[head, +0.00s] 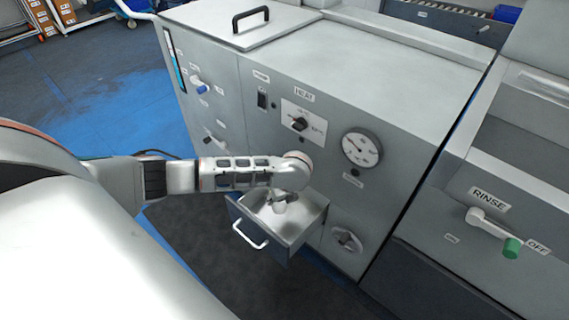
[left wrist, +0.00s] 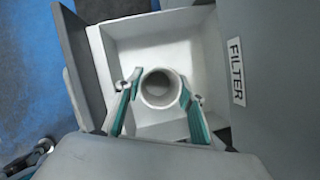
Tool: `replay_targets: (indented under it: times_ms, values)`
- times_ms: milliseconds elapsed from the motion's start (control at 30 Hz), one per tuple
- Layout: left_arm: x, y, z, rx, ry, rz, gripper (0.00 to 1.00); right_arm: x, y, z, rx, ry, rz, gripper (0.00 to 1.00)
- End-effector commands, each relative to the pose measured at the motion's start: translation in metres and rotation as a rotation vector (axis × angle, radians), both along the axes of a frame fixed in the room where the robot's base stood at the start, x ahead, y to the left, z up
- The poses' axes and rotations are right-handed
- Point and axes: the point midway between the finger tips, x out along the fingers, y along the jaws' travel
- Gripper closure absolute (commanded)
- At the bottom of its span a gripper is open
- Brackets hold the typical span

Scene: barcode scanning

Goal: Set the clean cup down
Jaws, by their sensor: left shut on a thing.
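The cup (left wrist: 160,90) is a pale round vessel, seen from above with its open mouth facing the camera in the left wrist view. My left gripper (left wrist: 159,87) is shut on it, with one teal-padded finger at each side. Gripper and cup are over or inside an open drawer (left wrist: 112,62) with white inner walls. The drawer also shows in the head view (head: 262,233), pulled out of the machine front below my left wrist. I cannot tell whether the cup touches the drawer floor. My right gripper is in neither view.
The grey machine (head: 400,70) carries a heat knob (head: 299,124), a dial gauge (head: 361,147) and a lower knob (head: 346,239). A rinse lever with a green end (head: 512,248) juts out at the right. A FILTER label (left wrist: 236,71) is beside the drawer.

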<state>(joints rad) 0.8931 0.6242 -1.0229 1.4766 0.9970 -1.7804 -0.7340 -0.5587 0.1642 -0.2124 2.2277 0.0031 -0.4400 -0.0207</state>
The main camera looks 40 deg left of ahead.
Motion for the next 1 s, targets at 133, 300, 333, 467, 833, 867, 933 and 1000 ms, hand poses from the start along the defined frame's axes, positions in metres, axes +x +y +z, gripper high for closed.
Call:
replay_targets:
  times_ms: [133, 300, 333, 467, 833, 867, 933, 1000]
  values:
    - [-0.004, 0.000, -0.034, -0.001, 0.010, 0.000, 0.83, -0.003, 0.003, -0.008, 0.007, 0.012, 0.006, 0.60]
    - [0.000, 0.000, -0.039, 0.000, 0.001, 0.000, 0.83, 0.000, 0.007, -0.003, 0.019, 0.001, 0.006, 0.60]
    - [0.000, 0.000, -0.040, 0.000, 0.000, 0.001, 0.83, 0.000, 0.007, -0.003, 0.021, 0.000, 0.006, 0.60]
    - [-0.002, 0.000, -0.056, 0.000, 0.006, 0.001, 0.83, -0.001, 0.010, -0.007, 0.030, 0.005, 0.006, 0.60]
    - [0.000, 0.000, -0.080, -0.001, -0.002, 0.001, 0.86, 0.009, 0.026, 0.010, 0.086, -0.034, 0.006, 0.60]
    - [0.001, 0.000, -0.079, -0.001, -0.002, 0.001, 0.86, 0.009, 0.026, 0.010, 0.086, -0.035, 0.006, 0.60]
    - [0.001, 0.000, -0.079, 0.000, -0.003, 0.001, 0.86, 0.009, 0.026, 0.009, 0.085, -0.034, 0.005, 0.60]
    - [0.001, 0.000, -0.081, -0.001, -0.002, 0.001, 0.86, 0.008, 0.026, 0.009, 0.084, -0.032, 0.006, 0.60]
